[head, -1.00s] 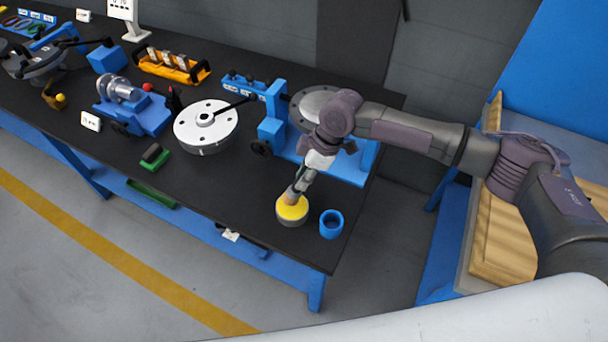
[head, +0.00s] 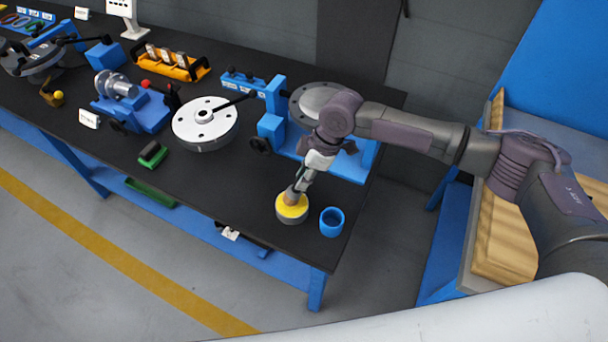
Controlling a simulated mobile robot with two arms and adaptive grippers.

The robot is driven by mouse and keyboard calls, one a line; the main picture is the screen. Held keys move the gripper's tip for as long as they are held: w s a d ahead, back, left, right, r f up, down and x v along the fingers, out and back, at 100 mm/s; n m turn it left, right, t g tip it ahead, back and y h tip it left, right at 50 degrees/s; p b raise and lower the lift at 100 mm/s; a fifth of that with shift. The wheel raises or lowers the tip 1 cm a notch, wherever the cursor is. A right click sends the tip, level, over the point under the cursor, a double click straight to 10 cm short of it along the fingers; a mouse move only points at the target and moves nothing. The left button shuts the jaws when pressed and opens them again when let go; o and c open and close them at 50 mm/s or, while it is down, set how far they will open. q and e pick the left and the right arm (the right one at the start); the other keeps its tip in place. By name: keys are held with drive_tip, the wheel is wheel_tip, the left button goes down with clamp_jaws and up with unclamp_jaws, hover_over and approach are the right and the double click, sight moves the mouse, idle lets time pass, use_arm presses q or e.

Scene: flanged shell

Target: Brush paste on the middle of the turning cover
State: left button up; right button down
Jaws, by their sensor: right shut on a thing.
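My right gripper (head: 303,183) points down at the table's front right. It is shut on a brush (head: 292,197), whose lower end is in a round pot of yellow paste (head: 297,211). The bristles are hidden. A pale round cover with holes and a raised hub (head: 192,128) lies at mid-table, left of the gripper, with a black handle reaching over it. A grey disc (head: 310,97) sits in a blue fixture (head: 270,130) behind my right wrist, which partly hides it. I cannot tell which disc is the turning one. My left gripper is out of view.
An empty blue cup (head: 332,222) stands just right of the pot, near the table edge. A green-and-black block (head: 152,155), a blue motor unit (head: 130,107) and an orange rack (head: 174,64) stand to the left. The black tabletop between pot and pale cover is clear.

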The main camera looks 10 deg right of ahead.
drive_tip(key=shift+f, duration=0.6)
idle(0.4)
drive_tip(key=shift+f, duration=0.1)
idle(1.6)
wheel_tip(320, 180, up, 7)
drive_tip(key=p, duration=0.7)
idle(0.8)
